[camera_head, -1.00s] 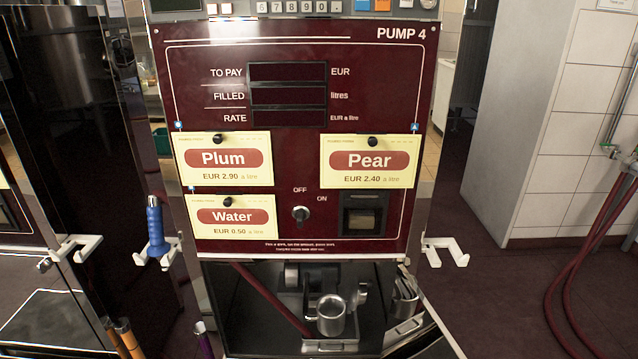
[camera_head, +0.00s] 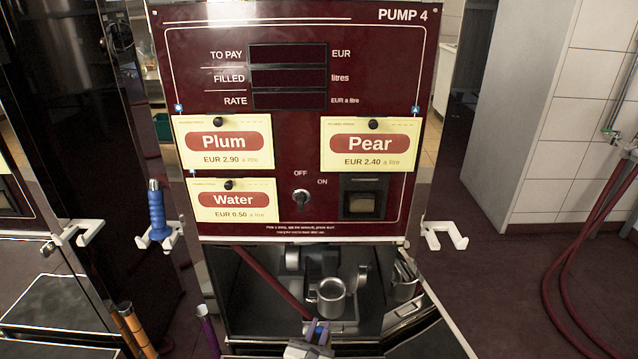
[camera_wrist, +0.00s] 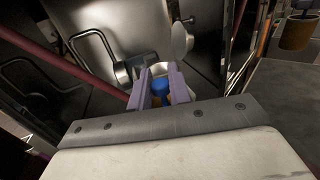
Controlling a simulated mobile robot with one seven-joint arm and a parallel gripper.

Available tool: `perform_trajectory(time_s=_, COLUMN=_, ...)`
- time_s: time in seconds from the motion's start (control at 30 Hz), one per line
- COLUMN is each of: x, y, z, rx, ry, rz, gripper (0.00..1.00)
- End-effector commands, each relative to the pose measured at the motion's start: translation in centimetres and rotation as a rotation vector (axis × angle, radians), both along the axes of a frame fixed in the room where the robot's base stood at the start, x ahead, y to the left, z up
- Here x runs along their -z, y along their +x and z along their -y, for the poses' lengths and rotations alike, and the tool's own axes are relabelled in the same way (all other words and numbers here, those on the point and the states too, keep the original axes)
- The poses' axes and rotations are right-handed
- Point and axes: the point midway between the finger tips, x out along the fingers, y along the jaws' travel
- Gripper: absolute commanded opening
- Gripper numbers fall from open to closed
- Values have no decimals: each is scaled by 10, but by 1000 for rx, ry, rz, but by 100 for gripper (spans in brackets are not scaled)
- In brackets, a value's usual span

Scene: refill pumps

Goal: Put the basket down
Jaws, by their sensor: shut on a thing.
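My gripper (camera_head: 318,330), with purple fingers, is low in the head view, in front of the pump's bay. In the wrist view the fingers (camera_wrist: 162,88) are closed around a small blue thing (camera_wrist: 160,89). Its lower part is largely hidden, with some yellow-orange showing around it. I cannot tell whether this is part of the basket; no basket is clearly recognisable. A metal cup (camera_head: 331,298) stands in the bay just beyond the gripper; in the wrist view it is partly hidden behind the fingers.
Pump 4 (camera_head: 290,228) stands ahead with Plum, Pear and Water cards. A dark red hose (camera_head: 270,285) slants through the bay. White brackets (camera_head: 444,235) stick out at both sides; the left one holds a blue-handled nozzle (camera_head: 158,215). Open floor lies to the right.

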Motion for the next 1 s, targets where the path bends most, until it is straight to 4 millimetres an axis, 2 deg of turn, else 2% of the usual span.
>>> perform_trajectory(time_s=0.4, x=62, y=-17, z=-4, rx=-205, ry=-12, rz=18, gripper=6)
perform_trajectory(time_s=0.53, x=77, y=-20, z=-3, rx=-259, ry=-8, rz=4, gripper=6)
perform_trajectory(time_s=0.7, x=87, y=-22, z=0, rx=-290, ry=-4, rz=-7, gripper=6)
perform_trajectory(time_s=1.0, x=87, y=-21, z=0, rx=-293, ry=-2, rz=-7, gripper=6)
